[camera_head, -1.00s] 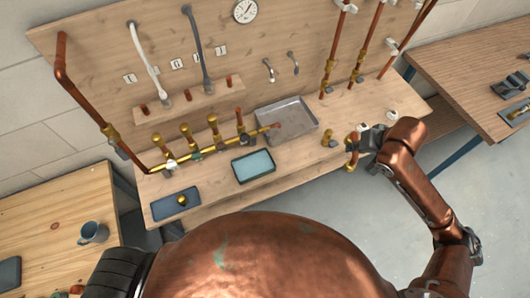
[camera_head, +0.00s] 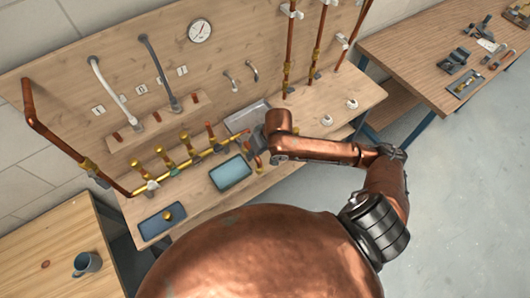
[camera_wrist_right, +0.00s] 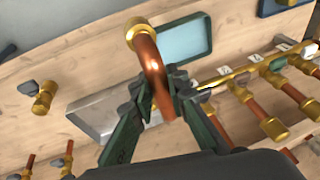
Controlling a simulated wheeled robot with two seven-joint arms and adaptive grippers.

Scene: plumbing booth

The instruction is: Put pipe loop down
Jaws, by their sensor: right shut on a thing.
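The pipe loop, a bent copper pipe (camera_wrist_right: 158,75) with a brass fitting (camera_wrist_right: 138,25) at its visible end, is in my right gripper (camera_wrist_right: 155,100). The green fingers are shut on it in the right wrist view. In the head view my right gripper (camera_head: 254,143) is over the bench, between the grey metal tray (camera_head: 240,119) and the teal-lined tray (camera_head: 230,173). The gripper and arm hide part of the metal tray. The wrist view shows the metal tray (camera_wrist_right: 90,118) behind the fingers. Whether the loop touches anything is unclear. My left gripper is out of view.
A brass manifold (camera_head: 185,165) with several upright valves runs along the bench left of the gripper. A dark blue tray (camera_head: 150,229) holds a small brass part. Vertical copper pipes (camera_head: 320,45) stand at the back right. A mug (camera_head: 87,263) is on the left table.

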